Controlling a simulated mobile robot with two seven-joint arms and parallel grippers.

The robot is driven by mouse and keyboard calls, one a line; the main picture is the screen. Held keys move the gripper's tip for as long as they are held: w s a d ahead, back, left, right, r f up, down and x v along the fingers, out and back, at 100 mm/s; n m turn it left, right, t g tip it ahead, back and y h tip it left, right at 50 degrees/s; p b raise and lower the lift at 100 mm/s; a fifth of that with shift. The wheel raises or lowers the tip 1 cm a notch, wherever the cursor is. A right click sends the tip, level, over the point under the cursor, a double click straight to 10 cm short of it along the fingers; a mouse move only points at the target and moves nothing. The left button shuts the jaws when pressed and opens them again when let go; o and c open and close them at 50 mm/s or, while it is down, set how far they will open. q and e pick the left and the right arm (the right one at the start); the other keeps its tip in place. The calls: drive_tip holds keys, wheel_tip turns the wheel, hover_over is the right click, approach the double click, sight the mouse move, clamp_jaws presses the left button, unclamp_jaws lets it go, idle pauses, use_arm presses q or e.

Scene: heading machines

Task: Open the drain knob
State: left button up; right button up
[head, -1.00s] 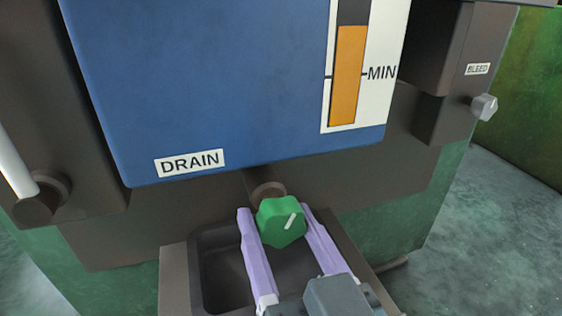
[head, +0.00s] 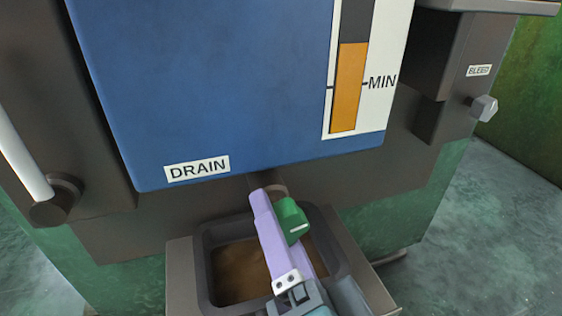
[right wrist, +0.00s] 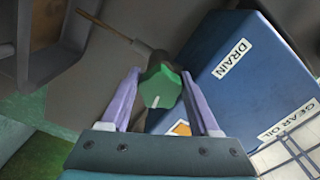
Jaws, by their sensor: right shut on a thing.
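The green drain knob (head: 292,220) sits on a short stub below the blue tank (head: 240,90) and its DRAIN label (head: 197,169). A white mark shows on the knob's face. My right gripper (head: 275,215) is shut on the knob, its purple fingers turned so that one largely covers the other in the head view. In the right wrist view the knob (right wrist: 160,88) sits between the two fingertips (right wrist: 158,90). Brownish-orange liquid (head: 240,268) lies in the tray (head: 180,265) below the knob. My left gripper is not in view.
A level gauge (head: 349,85) on the tank shows orange fluid above the MIN mark. A grey BLEED knob (head: 484,108) is at the right. A light handle bar (head: 22,160) is at the left. Open floor (head: 480,210) shows at the right.

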drive_tip(key=shift+m, duration=1.1)
drive_tip(key=shift+r, duration=0.1)
drive_tip(key=o, duration=1.4)
drive_tip(key=shift+c, duration=0.2)
drive_tip(key=p+v, duration=0.2)
drive_tip(key=v, duration=0.8)
drive_tip(key=shift+r, duration=0.1)
